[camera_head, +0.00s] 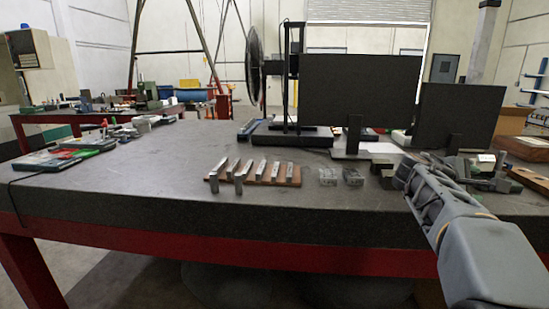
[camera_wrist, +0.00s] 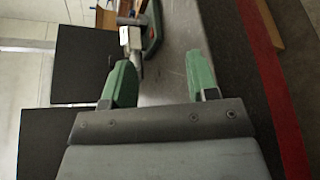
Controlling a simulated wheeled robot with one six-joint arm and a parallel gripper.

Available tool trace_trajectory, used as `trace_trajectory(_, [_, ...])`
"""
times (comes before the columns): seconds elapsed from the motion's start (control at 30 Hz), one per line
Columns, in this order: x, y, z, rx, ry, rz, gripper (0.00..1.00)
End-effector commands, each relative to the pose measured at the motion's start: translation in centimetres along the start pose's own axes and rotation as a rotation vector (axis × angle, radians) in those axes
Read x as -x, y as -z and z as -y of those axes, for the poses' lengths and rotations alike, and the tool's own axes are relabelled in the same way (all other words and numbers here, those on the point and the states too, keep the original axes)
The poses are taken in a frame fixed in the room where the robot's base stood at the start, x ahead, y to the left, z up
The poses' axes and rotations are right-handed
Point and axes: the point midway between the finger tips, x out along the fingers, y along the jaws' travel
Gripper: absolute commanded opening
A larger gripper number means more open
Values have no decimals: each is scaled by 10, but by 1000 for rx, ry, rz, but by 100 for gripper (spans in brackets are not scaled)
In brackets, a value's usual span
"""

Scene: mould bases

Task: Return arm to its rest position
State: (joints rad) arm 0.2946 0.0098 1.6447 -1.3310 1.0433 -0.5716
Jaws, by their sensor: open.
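My gripper shows in the wrist view (camera_wrist: 162,85) with its two green fingers apart and nothing between them. In the head view my grey arm reaches in from the lower right over the table's right part, and the fingertips cannot be made out clearly there. A wooden strip (camera_head: 262,180) lies near the middle front of the grey table (camera_head: 130,195), with several upright metal pieces on it. One metal piece (camera_head: 239,184) stands at the strip's front edge. Two clear or grey blocks, one of them here (camera_head: 327,177), sit right of the strip, apart from my arm.
Two dark monitors (camera_head: 360,90) (camera_head: 455,115) stand at the back right, with a fan (camera_head: 254,66) left of them. Metal parts (camera_head: 480,170) clutter the table near my arm. Folders (camera_head: 50,160) lie at the far left. The table's left middle is clear.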

Motion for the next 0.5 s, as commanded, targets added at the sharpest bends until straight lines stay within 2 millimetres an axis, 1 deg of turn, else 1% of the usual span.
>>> trace_trajectory(0.03, [7,-1,-3,-15,13,-21,54])
trace_trajectory(0.27, [35,2,6,-108,108,-124,54])
trace_trajectory(0.37, [51,3,13,-166,172,-178,54])
trace_trajectory(0.47, [72,2,22,-235,254,-239,54])
trace_trajectory(0.5, [82,2,26,-266,293,-265,54])
